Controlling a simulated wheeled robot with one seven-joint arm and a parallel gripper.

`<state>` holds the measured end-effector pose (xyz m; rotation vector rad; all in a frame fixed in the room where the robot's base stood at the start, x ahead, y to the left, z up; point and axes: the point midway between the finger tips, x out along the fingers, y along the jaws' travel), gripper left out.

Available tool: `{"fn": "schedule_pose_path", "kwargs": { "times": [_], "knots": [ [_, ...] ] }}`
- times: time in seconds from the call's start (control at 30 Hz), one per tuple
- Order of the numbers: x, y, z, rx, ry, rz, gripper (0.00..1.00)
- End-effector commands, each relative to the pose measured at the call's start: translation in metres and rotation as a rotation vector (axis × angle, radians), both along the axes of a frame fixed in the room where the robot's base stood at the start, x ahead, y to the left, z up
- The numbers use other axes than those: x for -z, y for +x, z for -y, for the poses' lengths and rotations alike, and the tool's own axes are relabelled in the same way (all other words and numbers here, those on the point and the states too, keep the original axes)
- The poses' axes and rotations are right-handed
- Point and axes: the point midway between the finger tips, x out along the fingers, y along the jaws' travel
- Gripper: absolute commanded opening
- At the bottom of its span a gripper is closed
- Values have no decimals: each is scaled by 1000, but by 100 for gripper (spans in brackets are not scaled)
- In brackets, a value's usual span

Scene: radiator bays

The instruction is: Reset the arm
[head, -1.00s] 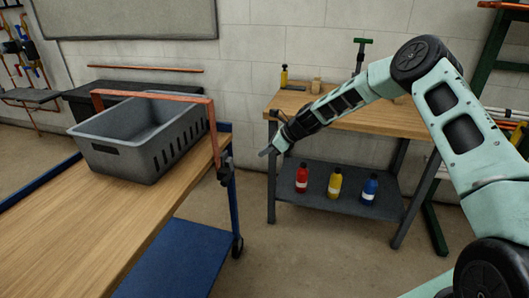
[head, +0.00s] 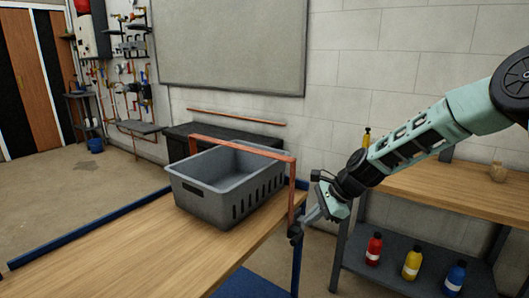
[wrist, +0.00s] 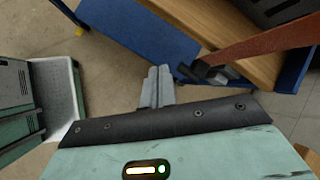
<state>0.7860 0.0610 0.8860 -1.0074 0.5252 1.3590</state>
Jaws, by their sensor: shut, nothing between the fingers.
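My gripper (head: 313,216) is in the head view, right of the cart's corner, pointing down and to the left at the end of my mint-green arm. Its two fingers are shut together with nothing between them. In the wrist view the closed grey fingers (wrist: 156,88) show over the floor, beside the cart's blue lower shelf (wrist: 140,28). The gripper looks close to the copper-coloured bar (head: 291,190) at the cart's end, but I cannot tell the gap.
A grey crate (head: 215,198) stands on the wooden cart top (head: 115,250) by the bar. At right is a wooden workbench (head: 440,190); its lower shelf holds a red bottle (head: 374,250), a yellow bottle (head: 412,264) and a blue bottle (head: 455,276). Floor at left is open.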

Motion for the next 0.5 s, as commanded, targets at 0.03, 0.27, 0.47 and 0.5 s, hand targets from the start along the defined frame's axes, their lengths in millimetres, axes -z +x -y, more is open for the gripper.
{"fn": "schedule_pose_path", "kwargs": {
  "times": [0.03, 0.27, 0.47, 0.5],
  "knots": [
    [-22, -30, -21, -147, -59, 46, 0],
    [-79, -167, -64, -806, -285, 244, 0],
    [-115, -282, -55, -1351, -431, 389, 0],
    [-120, -302, -49, -1452, -454, 415, 0]
  ]
}}
